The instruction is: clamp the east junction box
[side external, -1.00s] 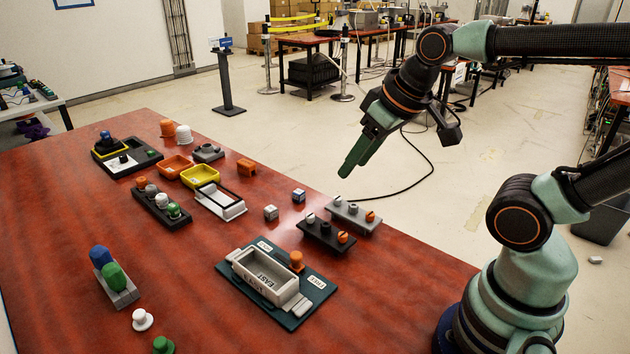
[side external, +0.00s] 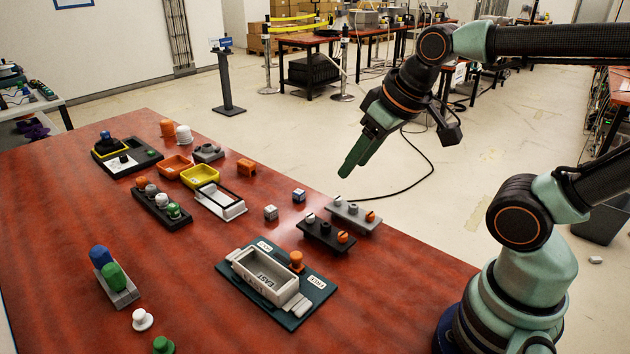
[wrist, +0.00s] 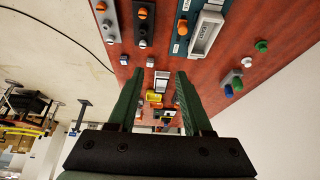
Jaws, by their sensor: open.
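The east junction box (side external: 278,278) is a pale grey open box with EAST lettered on it. It sits on a dark teal plate (side external: 240,278) near the table's front right. An orange knob (side external: 296,258) stands on the plate beside the box's far side, between two white labels; the right one seems to read FREE.
A black block (side external: 327,236) and a grey block (side external: 353,217) with knobs stand behind the plate. Two small cubes, a white frame (side external: 219,202), yellow (side external: 200,176) and orange trays lie farther back. Blue and green knobs (side external: 112,275) stand left. Red table is clear between.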

